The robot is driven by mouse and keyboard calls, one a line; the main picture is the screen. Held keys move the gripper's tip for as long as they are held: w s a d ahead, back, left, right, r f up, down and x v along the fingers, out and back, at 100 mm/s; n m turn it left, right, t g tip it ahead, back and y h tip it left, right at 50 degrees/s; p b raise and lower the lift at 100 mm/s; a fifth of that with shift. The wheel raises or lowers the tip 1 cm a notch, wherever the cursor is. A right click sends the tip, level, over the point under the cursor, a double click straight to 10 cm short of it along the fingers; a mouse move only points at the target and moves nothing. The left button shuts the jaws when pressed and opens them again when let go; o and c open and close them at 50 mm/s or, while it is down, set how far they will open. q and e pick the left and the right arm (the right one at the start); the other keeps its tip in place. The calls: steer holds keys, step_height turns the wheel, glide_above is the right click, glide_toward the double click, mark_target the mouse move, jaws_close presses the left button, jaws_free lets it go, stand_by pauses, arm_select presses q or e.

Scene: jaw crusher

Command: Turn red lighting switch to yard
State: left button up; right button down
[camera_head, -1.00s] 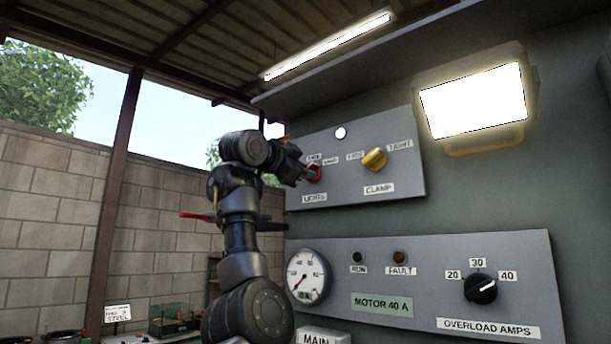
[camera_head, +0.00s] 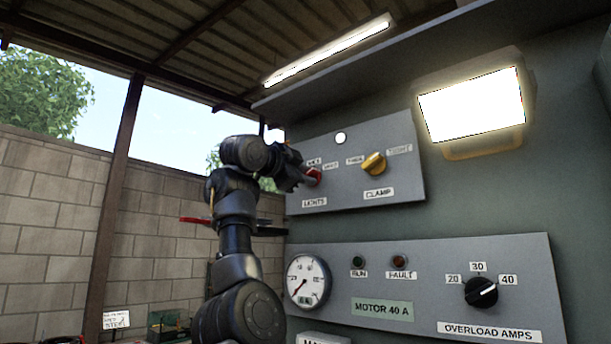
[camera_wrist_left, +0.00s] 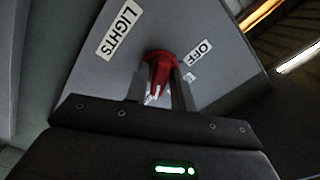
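The red lighting switch (camera_head: 314,177) is a knob on the upper grey panel, above a LIGHTS label (camera_head: 314,203). Two small labels sit above and right of it in the head view, too blurred to read surely. My left gripper (camera_head: 302,180) reaches it from the left and partly covers it. In the left wrist view the red knob (camera_wrist_left: 160,68) sits between my two grey fingers (camera_wrist_left: 162,88), which appear closed against its sides. An OFF label (camera_wrist_left: 199,52) shows beside it, with another label half hidden by a finger. My right gripper is not in view.
A yellow CLAMP knob (camera_head: 374,164) sits right of the switch on the same panel. A bright floodlight (camera_head: 472,104) is further right. The lower panel holds a gauge (camera_head: 308,281) and a black overload dial (camera_head: 481,292). Open air lies left of the panels, before a block wall.

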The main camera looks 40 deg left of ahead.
arm_select(q)
steer(key=shift+o, duration=0.9)
